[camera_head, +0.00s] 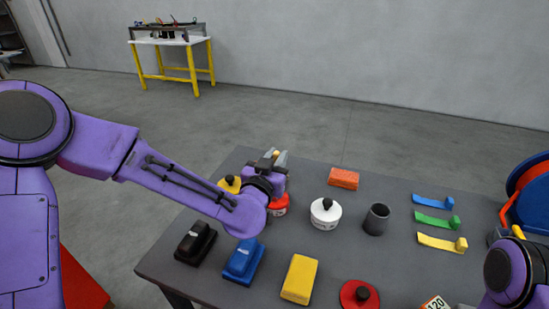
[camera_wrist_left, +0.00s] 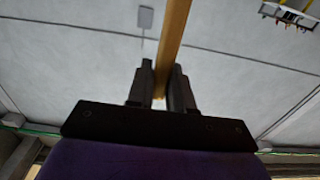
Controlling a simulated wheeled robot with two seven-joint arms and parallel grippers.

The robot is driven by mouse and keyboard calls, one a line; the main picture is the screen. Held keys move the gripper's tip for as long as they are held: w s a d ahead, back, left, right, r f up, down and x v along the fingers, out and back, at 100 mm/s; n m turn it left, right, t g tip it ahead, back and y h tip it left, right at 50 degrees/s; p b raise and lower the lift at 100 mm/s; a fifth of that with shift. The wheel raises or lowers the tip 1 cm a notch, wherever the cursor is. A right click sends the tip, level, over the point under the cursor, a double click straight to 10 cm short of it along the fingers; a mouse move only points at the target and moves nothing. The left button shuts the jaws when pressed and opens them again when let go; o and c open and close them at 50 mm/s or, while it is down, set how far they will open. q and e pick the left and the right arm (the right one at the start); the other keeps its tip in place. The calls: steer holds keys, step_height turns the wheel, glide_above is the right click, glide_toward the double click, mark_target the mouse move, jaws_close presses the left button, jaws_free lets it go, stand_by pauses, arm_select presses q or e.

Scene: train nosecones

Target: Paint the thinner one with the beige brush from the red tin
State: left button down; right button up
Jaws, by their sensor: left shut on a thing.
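My left gripper (camera_head: 270,158) is over the far left part of the grey table, above the red tin (camera_head: 278,205). It is shut on a beige, stick-like handle, which I take for the beige brush (camera_wrist_left: 174,40); the handle stands between the jaws in the left wrist view. A beige bit of it shows beside the jaws in the head view (camera_head: 282,158). The bristles are hidden. My wrist partly covers the red tin. I cannot make out which thing is the thinner one to be painted. My right arm shows at the lower right, its gripper out of view.
The table (camera_head: 310,250) holds a yellow tin (camera_head: 230,184), white tin (camera_head: 325,214), dark cup (camera_head: 377,219), orange-red block (camera_head: 343,178), black block (camera_head: 195,242), blue block (camera_head: 242,261), yellow block (camera_head: 299,279), red lidded thing (camera_head: 359,294) and coloured strips (camera_head: 436,222). A blue-red reel (camera_head: 530,200) stands right.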

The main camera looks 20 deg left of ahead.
arm_select(q)
steer(key=shift+f, duration=0.1)
stand_by(0.3)
step_height(320, 180, up, 7)
steer(key=p, duration=0.6)
stand_by(0.5)
